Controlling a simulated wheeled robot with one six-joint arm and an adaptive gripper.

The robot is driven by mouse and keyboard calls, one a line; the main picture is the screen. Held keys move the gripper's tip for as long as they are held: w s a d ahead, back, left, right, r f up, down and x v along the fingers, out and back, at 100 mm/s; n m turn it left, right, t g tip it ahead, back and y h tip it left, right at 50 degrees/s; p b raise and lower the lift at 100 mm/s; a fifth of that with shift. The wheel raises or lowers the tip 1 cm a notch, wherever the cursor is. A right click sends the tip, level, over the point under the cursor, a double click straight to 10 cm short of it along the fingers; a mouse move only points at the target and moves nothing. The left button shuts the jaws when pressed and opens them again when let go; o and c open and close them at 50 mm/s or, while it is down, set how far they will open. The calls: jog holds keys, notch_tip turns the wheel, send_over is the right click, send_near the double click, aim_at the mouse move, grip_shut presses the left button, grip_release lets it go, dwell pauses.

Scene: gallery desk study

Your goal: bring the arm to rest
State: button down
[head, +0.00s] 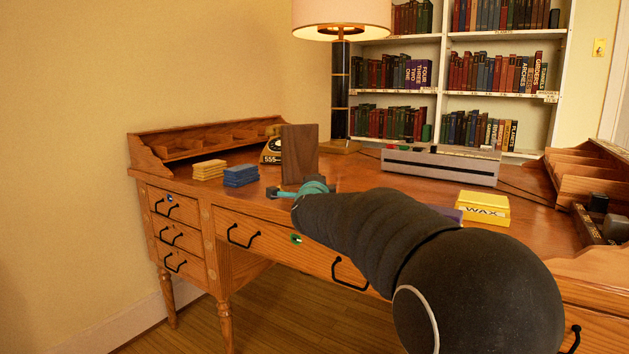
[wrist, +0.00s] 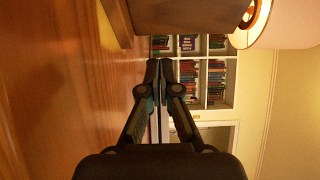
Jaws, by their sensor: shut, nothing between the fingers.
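My arm reaches in from the lower right of the head view, out over the front edge of the wooden desk (head: 370,195). My gripper (wrist: 159,68) shows in the wrist view with its two dark fingertips together and nothing between them. In the head view its end is partly hidden by the arm, close to an upright dark wooden block (head: 299,152). The wrist view is turned sideways, with the desk top (wrist: 60,90) on the left and a brown wooden piece (wrist: 190,14) at the top. I cannot tell whether the gripper touches the block.
Yellow (head: 209,169) and blue (head: 241,175) stacks and a telephone (head: 272,150) stand left of the block. A grey box-like device (head: 440,164), a yellow wax box (head: 484,208) and a lamp (head: 341,20) are also on the desk. A bookcase (head: 445,60) stands behind.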

jog(key=s, duration=0.3)
jog(key=shift+s+a, duration=0.1)
jog(key=shift+a, duration=0.1)
jog(key=s+n+y, duration=0.1)
jog(key=s, duration=0.1)
jog(key=s+n+y+p, duration=0.1)
jog(key=s+n, duration=0.1)
jog(key=s+r+n+g+y, duration=0.1)
jog(key=s+n, duration=0.1)
jog(key=shift+s+a, duration=0.1)
jog(key=shift+s, duration=0.15)
jog(key=s+d+f+n+g+p, duration=0.1)
jog(key=s+d+f+n+g, duration=0.1)
jog(key=s, duration=1)
jog(key=s+d+f+n+g+p, duration=0.2)
jog(key=s+f+n+g, duration=0.3)
jog(key=s, duration=0.8)
jog(key=s+d+f+n+g+p, duration=0.1)
jog(key=s+d+f+n+g, duration=0.3)
jog(key=s, duration=0.9)
notch_tip(320, 180, down, 5)
jog(key=n, duration=0.3)
jog(key=shift+s+d+f+h, duration=0.15)
jog(key=shift+s+d+h, duration=0.1)
jog(key=shift+h, duration=0.15)
